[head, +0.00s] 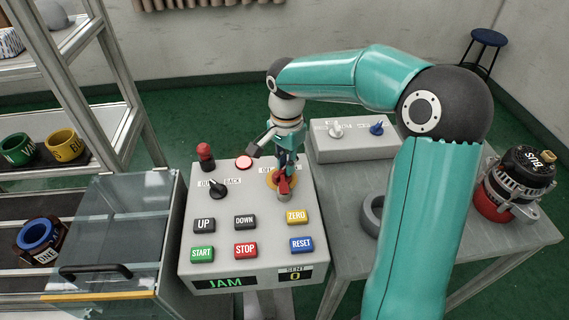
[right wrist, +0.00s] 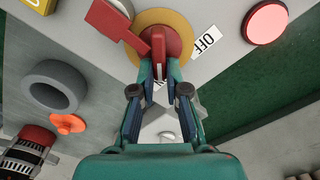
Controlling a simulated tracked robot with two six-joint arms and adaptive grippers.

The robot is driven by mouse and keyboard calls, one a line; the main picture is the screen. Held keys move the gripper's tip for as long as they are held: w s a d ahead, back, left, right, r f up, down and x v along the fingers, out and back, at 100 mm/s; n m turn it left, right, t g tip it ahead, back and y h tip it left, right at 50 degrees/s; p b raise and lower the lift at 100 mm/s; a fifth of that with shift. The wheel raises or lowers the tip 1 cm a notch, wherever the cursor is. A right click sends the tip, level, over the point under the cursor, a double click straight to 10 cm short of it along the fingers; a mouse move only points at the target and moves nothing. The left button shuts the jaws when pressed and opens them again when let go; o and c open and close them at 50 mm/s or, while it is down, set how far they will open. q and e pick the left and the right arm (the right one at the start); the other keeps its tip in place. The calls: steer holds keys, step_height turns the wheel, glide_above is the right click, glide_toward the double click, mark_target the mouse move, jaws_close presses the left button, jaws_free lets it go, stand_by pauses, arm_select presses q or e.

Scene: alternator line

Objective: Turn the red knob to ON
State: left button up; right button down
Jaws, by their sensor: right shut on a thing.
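The red knob (head: 283,186) sits on a yellow round plate on the sloped grey control panel (head: 219,241). My right gripper (head: 287,167) reaches down onto it from above. In the right wrist view the red knob (right wrist: 152,42) shows close up, with my right gripper (right wrist: 159,75) shut on its near part. Its red handle points to the upper left there. An OFF label (right wrist: 208,42) is beside the plate; the gripper partly covers another label. In the head view the labels by the knob are mostly hidden. My left gripper is not in view.
The panel also bears a black knob (head: 218,188), a red round light (head: 243,162) and several push buttons. A grey box (head: 352,146) with two small knobs stands behind, right. An alternator (head: 515,180) stands on the right table. A clear-lidded case (head: 120,230) is left.

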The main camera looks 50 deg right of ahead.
steer(key=c, duration=1.2)
jaws_free()
steer(key=shift+w, duration=0.15)
steer(key=shift+r, duration=0.1)
step_height(320, 180, up, 12)
steer(key=shift+f, duration=0.1)
